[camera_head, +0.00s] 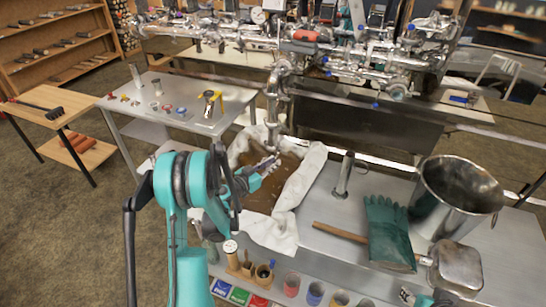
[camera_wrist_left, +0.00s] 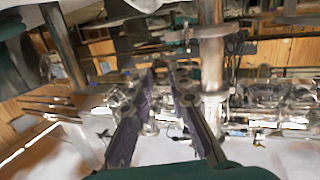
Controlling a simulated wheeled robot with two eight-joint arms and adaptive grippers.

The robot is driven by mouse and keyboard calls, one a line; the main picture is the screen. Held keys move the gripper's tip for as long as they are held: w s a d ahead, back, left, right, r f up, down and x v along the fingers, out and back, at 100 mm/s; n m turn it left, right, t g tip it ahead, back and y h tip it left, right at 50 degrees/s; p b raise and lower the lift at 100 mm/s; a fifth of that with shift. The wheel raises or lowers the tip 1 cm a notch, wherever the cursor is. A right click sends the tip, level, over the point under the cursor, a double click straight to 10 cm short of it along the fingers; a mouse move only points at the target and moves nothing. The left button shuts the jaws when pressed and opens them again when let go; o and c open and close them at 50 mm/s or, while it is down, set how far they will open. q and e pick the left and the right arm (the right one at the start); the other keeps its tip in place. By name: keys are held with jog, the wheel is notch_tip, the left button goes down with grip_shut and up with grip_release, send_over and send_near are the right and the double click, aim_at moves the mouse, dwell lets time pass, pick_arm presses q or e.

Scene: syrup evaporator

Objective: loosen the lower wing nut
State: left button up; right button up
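My left gripper (camera_head: 275,162) is raised over the near bench, beside the lower end of a vertical steel drain pipe (camera_head: 274,105). In the left wrist view its two dark fingers (camera_wrist_left: 166,72) stand apart with a narrow gap and nothing visible between them. A vertical pipe (camera_wrist_left: 212,75) stands just right of the fingers there, with a clamp-like fitting (camera_wrist_left: 197,33) across it. I cannot make out the lower wing nut for certain in either view. A small teal and dark piece at the bottom right edge of the head view may be my right arm; its gripper does not show clearly.
A brown-filled tray lined with white cloth (camera_head: 287,225) lies under my gripper. Small jars (camera_head: 291,284) line the front. A side table (camera_head: 190,92) stands left.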

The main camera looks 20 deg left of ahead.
aim_at(278, 153)
pick_arm(q)
jog(key=a+f+t, duration=0.2)
jog(key=a+f, duration=0.1)
jog(key=a, duration=0.1)
jog(key=b+x, duration=0.1)
jog(key=x, duration=0.6)
jog(key=shift+w+f+y+b, duration=0.2)
jog(key=shift+f+y+b, duration=0.1)
jog(key=shift+y, duration=0.1)
jog(key=shift+a, duration=0.15)
jog(key=shift+c, duration=0.4)
grip_shut()
